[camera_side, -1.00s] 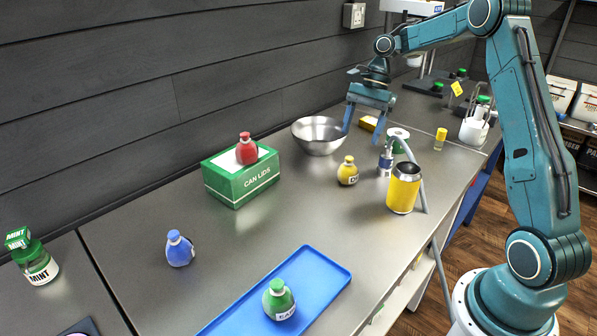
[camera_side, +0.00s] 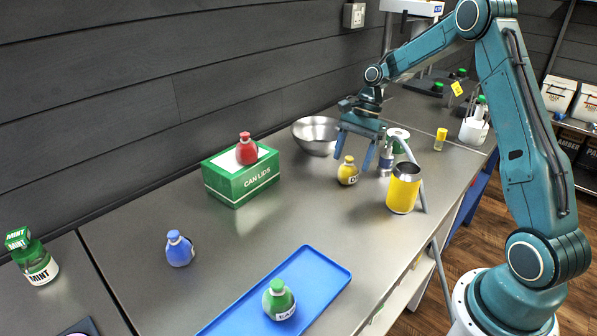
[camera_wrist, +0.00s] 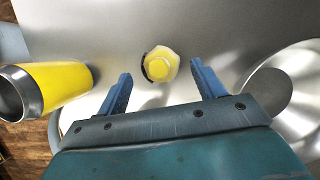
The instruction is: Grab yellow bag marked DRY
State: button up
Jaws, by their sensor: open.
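The yellow bag (camera_side: 348,172) stands upright on the steel bench, to the left of the yellow can. Its dark-on-white label shows only in part in the side view. In the wrist view the yellow bag (camera_wrist: 160,65) is seen from above, between and just beyond the fingertips. My gripper (camera_side: 352,165) is open and empty, its fingers pointing down around and above the bag. In the wrist view my gripper (camera_wrist: 159,75) has its two fingers wide apart, one on each side of the bag. I cannot tell whether either finger touches it.
A yellow can (camera_side: 403,188) stands close on the right, a steel bowl (camera_side: 317,135) behind left. A green CAN LIDS box (camera_side: 240,178) bears a red bag (camera_side: 246,150). A blue bag (camera_side: 179,249) and a blue tray (camera_side: 325,268) with a green bag (camera_side: 279,300) are nearer.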

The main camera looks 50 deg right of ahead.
aim_at(348, 168)
jog(key=shift+x, duration=2)
jog(key=shift+w, duration=0.1)
jog(key=shift+c, duration=0.2)
jog(key=c, duration=1)
